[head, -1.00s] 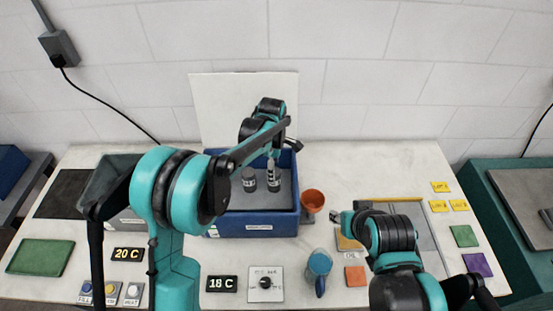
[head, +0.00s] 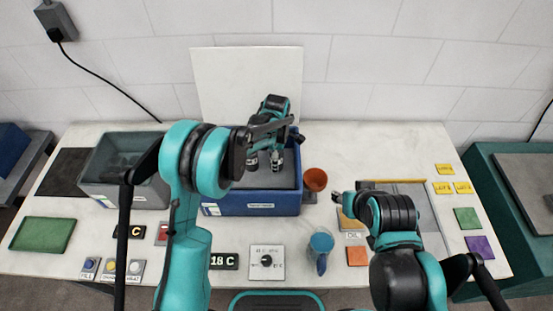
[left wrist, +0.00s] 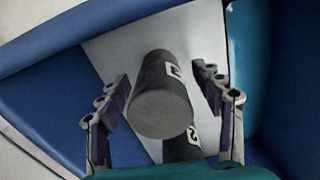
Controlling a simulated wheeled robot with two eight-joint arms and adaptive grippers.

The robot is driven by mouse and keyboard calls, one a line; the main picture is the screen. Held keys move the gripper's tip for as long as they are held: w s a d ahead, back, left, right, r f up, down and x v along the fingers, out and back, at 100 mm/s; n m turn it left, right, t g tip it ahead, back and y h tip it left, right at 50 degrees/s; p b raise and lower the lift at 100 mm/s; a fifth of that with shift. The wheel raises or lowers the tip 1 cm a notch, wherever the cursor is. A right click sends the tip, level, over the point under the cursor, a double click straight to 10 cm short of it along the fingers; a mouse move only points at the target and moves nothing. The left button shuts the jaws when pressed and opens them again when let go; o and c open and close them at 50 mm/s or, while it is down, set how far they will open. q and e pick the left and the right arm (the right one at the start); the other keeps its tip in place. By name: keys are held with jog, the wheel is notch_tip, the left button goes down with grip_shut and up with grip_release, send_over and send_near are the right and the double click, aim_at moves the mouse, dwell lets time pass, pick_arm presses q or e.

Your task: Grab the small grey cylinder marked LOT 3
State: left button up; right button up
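In the left wrist view a dark grey cylinder (left wrist: 160,105) lies between the two fingers of my left gripper (left wrist: 165,100). The fingers are open, with a gap on each side of it. Its white label is seen edge-on and I cannot read it surely. A second dark cylinder (left wrist: 180,150) with a white label shows below, partly hidden. In the head view my left gripper (head: 265,160) reaches down into the blue bin (head: 240,208); the cylinders are hard to make out there. My right gripper (head: 338,198) is small over the right of the table; its fingers are unclear.
The blue bin's walls surround the left gripper closely. A grey bin (head: 105,190) stands to the left. A white board (head: 235,75) stands behind.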

pick_arm(q)
grip_shut()
jog(key=shift+r, duration=0.15)
